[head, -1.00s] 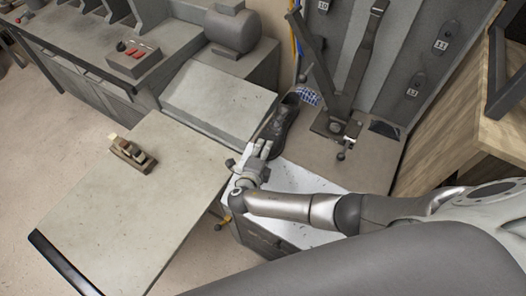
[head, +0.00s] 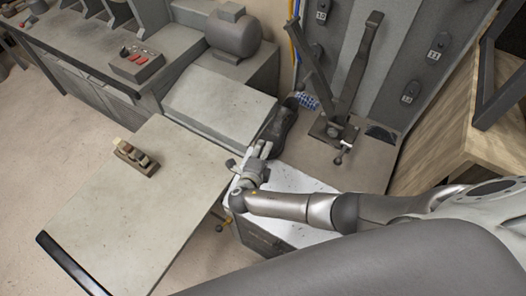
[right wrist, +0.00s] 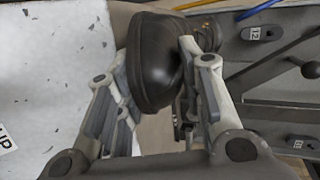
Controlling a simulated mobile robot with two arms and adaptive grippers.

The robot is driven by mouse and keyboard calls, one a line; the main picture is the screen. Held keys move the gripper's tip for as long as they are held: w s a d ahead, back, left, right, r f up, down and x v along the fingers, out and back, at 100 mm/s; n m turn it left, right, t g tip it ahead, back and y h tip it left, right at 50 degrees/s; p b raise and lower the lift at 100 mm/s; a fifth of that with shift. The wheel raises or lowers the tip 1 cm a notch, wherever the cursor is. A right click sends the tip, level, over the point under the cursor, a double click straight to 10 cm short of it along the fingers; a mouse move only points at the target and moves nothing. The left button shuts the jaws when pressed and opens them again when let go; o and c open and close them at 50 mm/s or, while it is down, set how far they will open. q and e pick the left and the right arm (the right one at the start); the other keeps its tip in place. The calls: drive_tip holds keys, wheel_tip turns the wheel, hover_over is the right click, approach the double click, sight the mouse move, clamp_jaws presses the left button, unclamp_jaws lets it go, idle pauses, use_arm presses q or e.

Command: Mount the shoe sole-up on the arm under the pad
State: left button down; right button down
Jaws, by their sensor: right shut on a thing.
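A dark shoe (head: 276,130) shows in the head view just beyond my right gripper (head: 262,152). In the right wrist view the shiny black shoe (right wrist: 158,62) sits between the fingers of my right gripper (right wrist: 156,88), which is shut on it. The sole stitcher (head: 338,118), with its dark upright levers, stands to the right of the shoe on a brown bench top. The arm and the pad cannot be told apart clearly; a small blue patterned piece (head: 307,101) lies behind the shoe. My left gripper is not in view.
A grey table (head: 130,215) at left carries a small wooden block with rollers (head: 136,157). A white speckled surface (head: 290,183) lies below my right arm. A motor (head: 233,35) and a red-button box (head: 142,63) stand at the back. A wall panel holds numbered dark pieces.

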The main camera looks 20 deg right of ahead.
drive_tip(key=shift+a, duration=0.1)
drive_tip(key=w+a+p+v, duration=0.1)
drive_tip(key=p+v, duration=0.5)
drive_tip(key=v, duration=0.6)
drive_tip(key=shift+w+a, duration=0.3)
drive_tip(key=shift+a, duration=0.4)
